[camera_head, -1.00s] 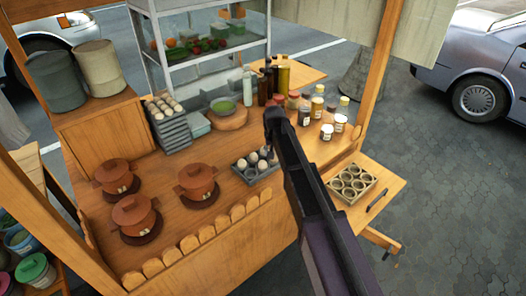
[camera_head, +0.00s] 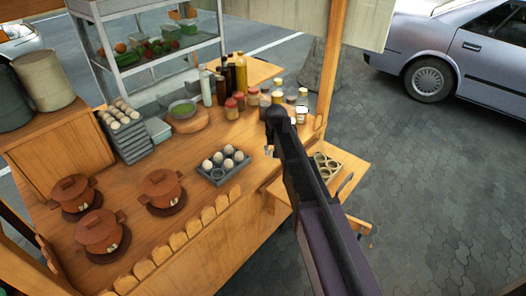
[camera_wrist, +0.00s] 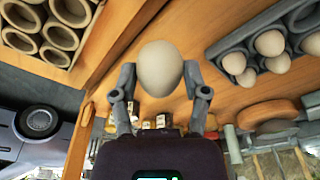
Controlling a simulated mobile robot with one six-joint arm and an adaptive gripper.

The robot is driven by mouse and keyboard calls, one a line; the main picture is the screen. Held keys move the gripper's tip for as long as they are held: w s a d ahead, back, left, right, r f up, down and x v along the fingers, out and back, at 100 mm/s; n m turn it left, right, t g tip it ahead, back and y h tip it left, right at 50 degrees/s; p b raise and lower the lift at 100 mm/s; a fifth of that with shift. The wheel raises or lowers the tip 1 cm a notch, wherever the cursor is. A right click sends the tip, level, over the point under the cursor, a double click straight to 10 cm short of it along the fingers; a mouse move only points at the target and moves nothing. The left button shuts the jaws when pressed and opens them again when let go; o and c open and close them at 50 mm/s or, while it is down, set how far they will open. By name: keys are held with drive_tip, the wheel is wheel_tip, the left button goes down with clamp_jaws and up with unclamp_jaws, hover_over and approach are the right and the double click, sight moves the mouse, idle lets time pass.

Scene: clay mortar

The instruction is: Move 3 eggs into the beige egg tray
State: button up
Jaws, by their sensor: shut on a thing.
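My gripper (camera_wrist: 160,82) is shut on a pale egg (camera_wrist: 160,68), held between its two fingers above the wooden counter. In the head view my gripper (camera_head: 270,150) is mostly hidden behind my arm, just right of the grey egg tray (camera_head: 222,178). That tray holds several eggs and has an empty cup at its near side; it also shows at the upper right of the wrist view (camera_wrist: 225,45). The beige egg tray (camera_head: 327,172) is on the side shelf, partly hidden by my arm.
Bottles and jars (camera_head: 240,75) stand at the counter's back right. Several brown clay pots (camera_head: 160,188) stand at the left. A stack of grey trays with eggs (camera_head: 122,130) is behind them. A dark pen-like object (camera_head: 345,187) lies on the side shelf (camera_head: 330,200).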

drive_tip(key=d+f+b, duration=0.2)
drive_tip(key=d, duration=0.4)
drive_tip(key=w+d+f+b, duration=0.1)
drive_tip(key=d+f+b, duration=0.2)
drive_tip(key=d, duration=0.4)
drive_tip(key=shift+w+f, duration=0.25)
drive_tip(key=shift+f, duration=0.1)
drive_tip(key=shift+d, duration=0.1)
drive_tip(key=shift+f+b, duration=0.15)
drive_tip(key=shift+b, duration=0.2)
drive_tip(key=shift+f+b, duration=0.35)
drive_tip(key=shift+f+b, duration=2.5)
idle(3.0)
